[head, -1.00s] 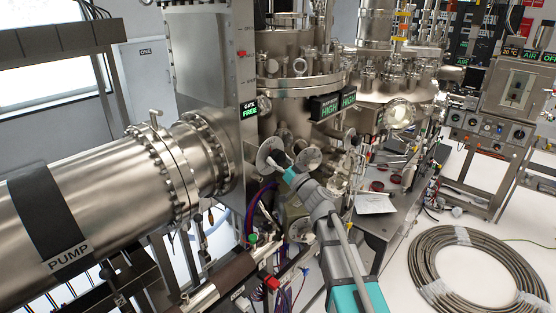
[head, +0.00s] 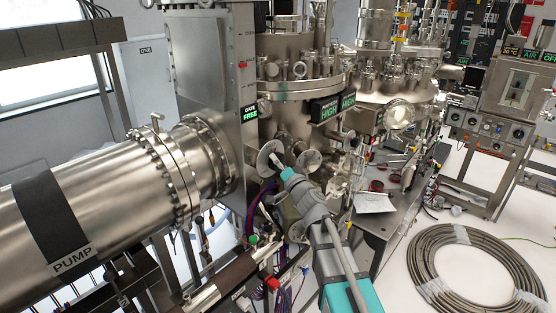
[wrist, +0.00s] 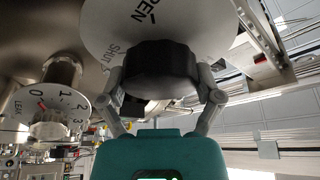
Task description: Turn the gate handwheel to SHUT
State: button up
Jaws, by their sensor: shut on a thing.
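The gate handwheel is a black knob (wrist: 160,66) in front of a round white dial plate (wrist: 190,22) in the wrist view. The plate reads SHUT at its lower left and part of OPEN at the top, beside a black mark. My gripper (wrist: 162,92) has a finger on each side of the knob and is shut on it. In the head view, my gripper (head: 279,163) reaches a round plate (head: 269,157) on the chamber's front. The knob is too small to make out there. A sign (head: 250,111) above reads GATE FREE in green.
A dial marked LEAK (wrist: 46,106) stands close on the left in the wrist view. Another round plate (head: 308,160) is right of my gripper in the head view. The pump cylinder (head: 90,220) fills the left. A hose coil (head: 470,285) lies on the floor at right.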

jog(key=m+h+p, duration=0.2)
jog(key=m, duration=0.2)
jog(key=shift+r+m, duration=0.1)
jog(key=shift+m, duration=0.3)
jog(key=shift+m+g+h+p, duration=0.3)
jog(key=shift+m+p, duration=0.15)
jog(key=shift+m, duration=0.75)
jog(key=o, duration=0.9)
jog(key=shift+f+n+b, duration=0.2)
jog(key=shift+n+b, duration=0.55)
jog(key=shift+n, duration=0.75)
